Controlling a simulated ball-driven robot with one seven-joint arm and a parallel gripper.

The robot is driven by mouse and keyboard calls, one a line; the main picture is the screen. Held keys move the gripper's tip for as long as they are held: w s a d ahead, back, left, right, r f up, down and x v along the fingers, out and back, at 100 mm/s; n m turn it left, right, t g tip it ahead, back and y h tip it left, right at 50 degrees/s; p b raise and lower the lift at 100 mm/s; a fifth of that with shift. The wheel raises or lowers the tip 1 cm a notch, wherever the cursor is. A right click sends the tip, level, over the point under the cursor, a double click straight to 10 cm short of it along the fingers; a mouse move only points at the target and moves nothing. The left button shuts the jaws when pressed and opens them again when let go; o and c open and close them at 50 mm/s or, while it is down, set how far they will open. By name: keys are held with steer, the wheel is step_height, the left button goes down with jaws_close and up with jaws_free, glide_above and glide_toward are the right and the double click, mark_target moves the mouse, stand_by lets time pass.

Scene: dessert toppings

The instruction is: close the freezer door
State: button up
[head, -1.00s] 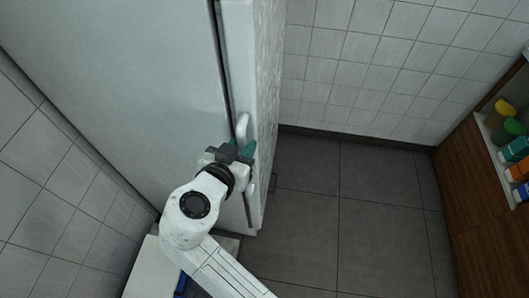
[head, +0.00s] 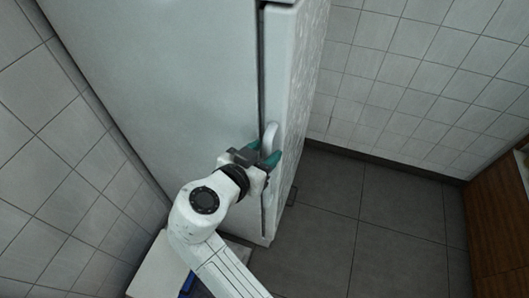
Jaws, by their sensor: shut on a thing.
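The freezer is a tall pale grey-white cabinet filling the upper left and middle of the head view. Its wide flat panel (head: 160,75) is on the left. A narrow white panel (head: 287,85) is on the right, with a thin dark gap between the two. A white curved upright handle (head: 271,136) stands along that gap. My gripper (head: 264,154), with green fingertips, is shut on the handle at its lower part. The wrist partly hides the lower handle. I cannot tell how far the door stands open.
Dark grey floor tiles (head: 330,220) lie clear to the right of the freezer. White tiled walls stand at left and behind. A wooden cabinet (head: 500,215) is at the right edge. A pale low surface (head: 160,272) with something blue lies beside my arm at the bottom.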

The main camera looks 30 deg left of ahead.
steer(key=shift+s+a, duration=0.25)
steer(key=d+v, duration=0.1)
steer(key=v, duration=0.9)
steer(key=shift+s+a+b, duration=0.2)
steer(key=shift+a+b, duration=0.1)
steer(key=w+d+f+g+h, duration=0.1)
steer(key=d+f+g, duration=0.3)
steer(key=d, duration=0.5)
steer(key=d+f+g, duration=0.1)
steer(key=d+f, duration=0.5)
steer(key=d, duration=0.2)
steer(key=w+d+f+g+h, duration=0.1)
steer(key=d+f+g, duration=0.3)
steer(key=d, duration=0.5)
steer(key=s+d+f+g+y, duration=0.1)
steer(key=s+d+f, duration=0.2)
steer(key=s+d, duration=0.5)
steer(key=s+d+f+g+y, duration=0.2)
steer(key=s+d+f, duration=0.2)
steer(key=s+d, duration=0.4)
steer(key=d, duration=0.3)
steer(key=shift+s+d+n+p, duration=0.2)
steer(key=shift+s+n+p, duration=0.1)
steer(key=shift+s+p, duration=0.1)
